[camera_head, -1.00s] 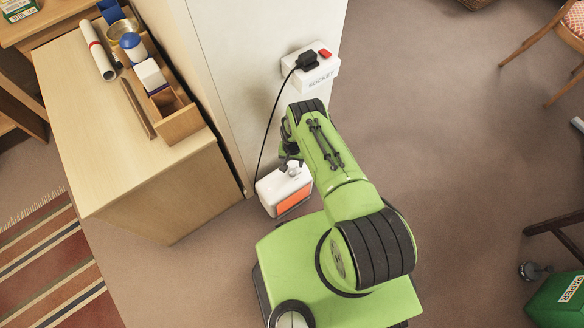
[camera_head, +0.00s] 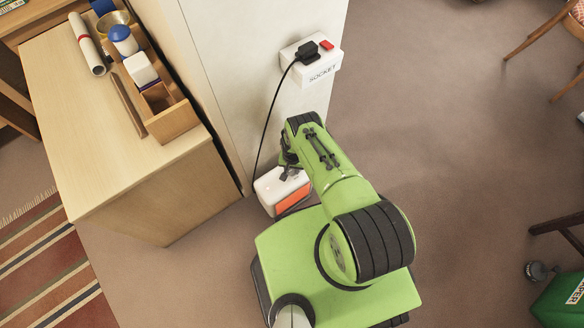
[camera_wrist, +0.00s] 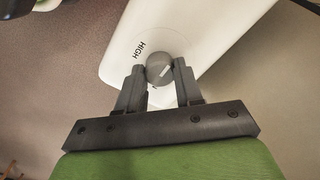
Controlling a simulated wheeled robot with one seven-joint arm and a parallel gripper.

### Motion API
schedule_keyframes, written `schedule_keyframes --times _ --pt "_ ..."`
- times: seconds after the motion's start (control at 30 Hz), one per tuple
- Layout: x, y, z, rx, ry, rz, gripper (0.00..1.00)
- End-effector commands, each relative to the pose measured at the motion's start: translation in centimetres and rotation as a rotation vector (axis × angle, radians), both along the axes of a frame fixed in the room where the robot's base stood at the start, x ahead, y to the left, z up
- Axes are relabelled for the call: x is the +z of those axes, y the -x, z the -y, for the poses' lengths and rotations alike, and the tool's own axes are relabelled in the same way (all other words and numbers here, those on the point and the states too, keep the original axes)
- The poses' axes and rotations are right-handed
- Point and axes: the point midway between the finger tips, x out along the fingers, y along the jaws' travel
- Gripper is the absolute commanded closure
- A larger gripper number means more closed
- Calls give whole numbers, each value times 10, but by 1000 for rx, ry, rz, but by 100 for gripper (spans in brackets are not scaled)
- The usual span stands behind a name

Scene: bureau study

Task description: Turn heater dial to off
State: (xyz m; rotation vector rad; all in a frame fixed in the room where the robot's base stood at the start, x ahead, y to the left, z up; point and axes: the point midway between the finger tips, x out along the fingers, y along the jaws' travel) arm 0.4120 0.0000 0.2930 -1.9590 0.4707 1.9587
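The heater (camera_head: 268,190) is a small white box with an orange front on the floor against the white wall panel. My gripper (camera_head: 291,172) is over its top. In the wrist view, the white heater top (camera_wrist: 215,30) carries a round grey dial (camera_wrist: 156,62) with a short white pointer mark. The word HIGH (camera_wrist: 138,50) is printed at the dial's upper left; a small label at its lower right is unreadable. My gripper's fingers (camera_wrist: 159,72) stand on either side of the dial, very close to it. I cannot tell whether they press on it.
A black cord (camera_head: 272,120) runs from the heater to a plug in the white wall socket (camera_head: 318,72), which has a red switch. A wooden cabinet (camera_head: 150,195) stands left of the heater.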

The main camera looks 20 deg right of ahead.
Motion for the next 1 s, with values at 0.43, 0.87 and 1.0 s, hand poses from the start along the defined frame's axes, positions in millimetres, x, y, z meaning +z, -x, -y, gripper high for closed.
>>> schedule_keyframes --times 0.43,0.87,1.0 --pt "0 0 0 60 1 0 95" --pt "0 0 0 397 1 -1 95" --pt "0 0 0 531 1 -2 95"
